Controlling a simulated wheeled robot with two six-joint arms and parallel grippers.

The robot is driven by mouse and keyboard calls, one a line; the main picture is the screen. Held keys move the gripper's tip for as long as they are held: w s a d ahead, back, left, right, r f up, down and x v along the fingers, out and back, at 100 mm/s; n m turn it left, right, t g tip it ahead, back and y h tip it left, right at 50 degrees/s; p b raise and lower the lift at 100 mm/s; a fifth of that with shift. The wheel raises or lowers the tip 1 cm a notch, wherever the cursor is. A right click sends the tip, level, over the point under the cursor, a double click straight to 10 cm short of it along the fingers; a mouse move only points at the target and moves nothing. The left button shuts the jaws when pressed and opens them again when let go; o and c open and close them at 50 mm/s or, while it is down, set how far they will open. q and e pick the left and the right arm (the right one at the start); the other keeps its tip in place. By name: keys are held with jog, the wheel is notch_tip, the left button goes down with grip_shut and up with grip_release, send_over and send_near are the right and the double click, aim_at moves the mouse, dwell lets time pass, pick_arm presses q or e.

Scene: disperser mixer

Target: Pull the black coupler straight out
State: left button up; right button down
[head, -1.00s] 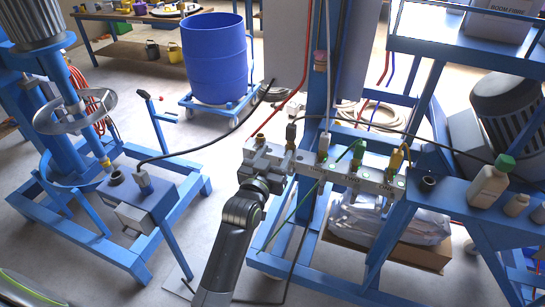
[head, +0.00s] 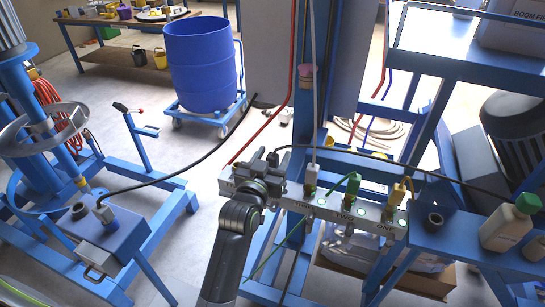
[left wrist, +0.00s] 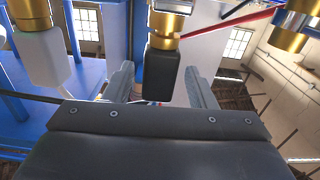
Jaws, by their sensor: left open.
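The black coupler (left wrist: 162,72) shows in the left wrist view as a dark block joined to a brass fitting (left wrist: 168,22). My left gripper (left wrist: 160,70) is open, with one finger on each side of the coupler; I cannot tell whether either finger touches it. In the head view my left gripper (head: 268,160) is at the left end of the labelled manifold bar (head: 326,213) and hides most of the coupler there. A white coupler (left wrist: 43,56) hangs to the left in the wrist view. My right gripper is not in view.
A blue post (head: 305,110) rises behind. A white bottle (head: 508,225) stands on the right shelf. A black cable (head: 165,182) runs to the left unit.

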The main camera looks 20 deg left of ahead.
pick_arm(q)
jog(key=shift+s, duration=0.15)
jog(key=shift+c, duration=0.5)
grip_shut()
jog(key=shift+r+p, duration=3.05)
jog(key=shift+p, duration=0.2)
jog(key=shift+r+p, duration=2)
jog(key=shift+p, duration=0.1)
